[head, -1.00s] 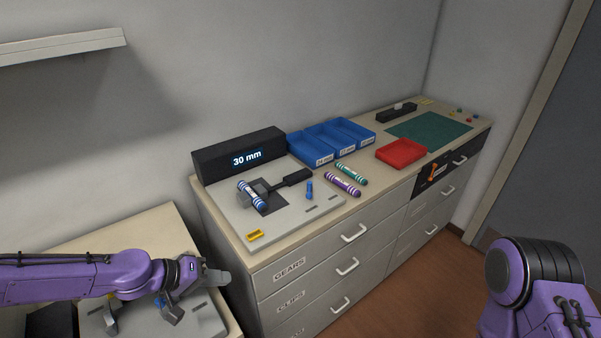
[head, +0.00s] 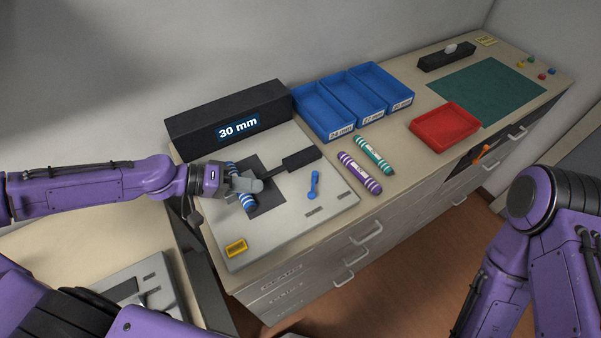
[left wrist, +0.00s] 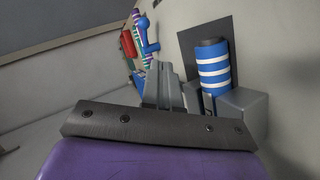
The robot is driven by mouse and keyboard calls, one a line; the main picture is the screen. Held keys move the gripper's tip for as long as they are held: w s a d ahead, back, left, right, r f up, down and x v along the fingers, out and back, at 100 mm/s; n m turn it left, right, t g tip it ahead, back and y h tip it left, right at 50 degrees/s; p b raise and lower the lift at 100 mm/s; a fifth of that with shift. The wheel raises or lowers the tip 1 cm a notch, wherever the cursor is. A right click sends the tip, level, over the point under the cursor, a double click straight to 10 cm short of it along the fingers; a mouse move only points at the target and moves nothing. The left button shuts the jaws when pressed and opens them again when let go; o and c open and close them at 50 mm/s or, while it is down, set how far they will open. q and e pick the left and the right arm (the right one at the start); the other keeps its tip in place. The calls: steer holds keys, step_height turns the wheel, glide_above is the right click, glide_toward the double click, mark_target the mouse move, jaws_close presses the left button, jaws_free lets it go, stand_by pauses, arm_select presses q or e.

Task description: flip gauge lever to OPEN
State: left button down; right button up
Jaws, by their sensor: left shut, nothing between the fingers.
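The gauge is a grey plate (head: 290,222) with a black display box (head: 190,132) reading "30 mm". A small blue lever (head: 314,184) stands on the plate's right part; a blue lever-like piece (left wrist: 148,38) also shows in the left wrist view beyond my fingers. A blue cartridge with white stripes (head: 246,201) lies at the gauge's grey blocks, partly hidden by my left gripper. My left gripper (head: 256,185) is shut and empty, over the cartridge and left of the lever. In the left wrist view its fingers (left wrist: 165,86) are beside the striped cartridge (left wrist: 213,68). My right gripper is out of view.
A black-handled bar (head: 301,159) lies behind the lever. A purple-striped cartridge (head: 359,173) and a green-striped one (head: 374,155) lie right of the plate. Blue bins (head: 325,112), a red tray (head: 445,128) and a green mat (head: 487,90) stand farther right.

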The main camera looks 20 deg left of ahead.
mark_target(312, 189)
arm_select(q)
steer(key=shift+m+t, duration=0.4)
steer(key=shift+t, duration=0.2)
steer(key=s+r+b, duration=0.1)
steer(key=r+b, duration=0.1)
steer(key=s+r+b, duration=0.1)
steer(key=b, duration=0.1)
steer(key=shift+r, duration=0.4)
steer(key=shift+w+d+f+b, duration=0.25)
steer(key=shift+d+f+b, duration=0.2)
steer(key=shift+b, duration=0.55)
steer(key=w+d, duration=0.1)
steer(key=w+d+f, duration=0.1)
steer(key=w, duration=0.1)
steer(key=w+d+f+b, duration=0.1)
steer(key=w, duration=0.1)
steer(key=shift+w+f, duration=0.15)
steer(key=d, duration=0.2)
steer(key=d+b, duration=0.1)
steer(key=shift+s+d+f, duration=0.25)
steer(key=shift+s+d, duration=0.1)
steer(key=shift+d+f, duration=0.8)
steer(key=shift+d, duration=0.1)
steer(key=shift+d+f, duration=0.2)
steer(key=shift+s+r, duration=0.15)
steer(key=shift+s, duration=0.1)
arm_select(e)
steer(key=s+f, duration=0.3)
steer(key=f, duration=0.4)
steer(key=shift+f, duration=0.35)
